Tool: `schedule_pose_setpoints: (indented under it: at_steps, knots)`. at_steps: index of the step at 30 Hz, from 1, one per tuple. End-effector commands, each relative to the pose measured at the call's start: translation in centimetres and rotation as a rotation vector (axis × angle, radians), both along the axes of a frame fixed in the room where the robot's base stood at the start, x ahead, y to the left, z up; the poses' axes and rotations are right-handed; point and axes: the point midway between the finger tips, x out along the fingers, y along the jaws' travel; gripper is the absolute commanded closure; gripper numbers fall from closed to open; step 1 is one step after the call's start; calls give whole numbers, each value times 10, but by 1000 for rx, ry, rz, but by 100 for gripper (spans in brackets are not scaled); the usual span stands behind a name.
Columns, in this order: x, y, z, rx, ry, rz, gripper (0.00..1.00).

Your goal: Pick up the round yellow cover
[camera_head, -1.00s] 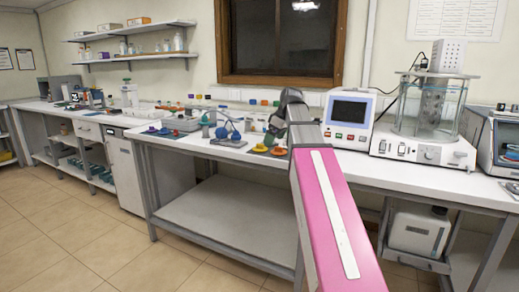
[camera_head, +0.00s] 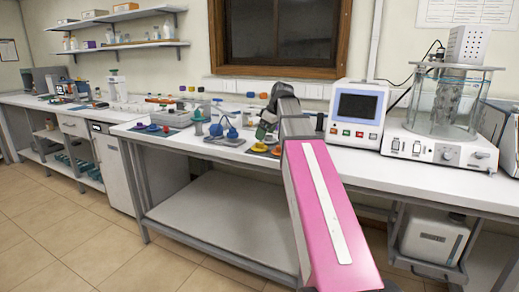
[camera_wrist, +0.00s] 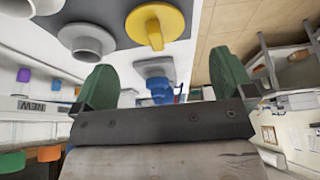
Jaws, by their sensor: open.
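The round yellow cover (camera_wrist: 157,25) shows at the top of the wrist view, with a raised grip bar across it, on a dark mat (camera_wrist: 118,14). In the head view the yellow cover (camera_head: 259,148) sits on the bench, just under my gripper (camera_head: 264,132). In the wrist view my gripper (camera_wrist: 164,85) has its two green fingers wide apart with nothing held between them. The cover lies beyond the fingertips, apart from them. My arm hides part of the bench around it in the head view.
Grey round knobbed pieces (camera_wrist: 87,41) stand close beside the cover. An orange piece (camera_head: 277,151) is to its right. A stand with blue round parts (camera_head: 231,132) is to the left. A box with a screen (camera_head: 357,112) and a glass bath (camera_head: 442,104) stand to the right.

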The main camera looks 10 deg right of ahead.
Motion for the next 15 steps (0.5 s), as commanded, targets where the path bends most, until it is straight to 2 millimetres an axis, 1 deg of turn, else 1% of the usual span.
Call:
schedule_pose_setpoints:
  at_steps: [1,3,8,11,15]
  knots:
    - [1,2,-7,0,1,0,0]
    - [3,4,-13,0,1,0,0]
    - [6,6,-19,0,0,-1,0]
    - [10,9,-26,0,0,0,0]
    - [18,15,-42,0,1,0,0]
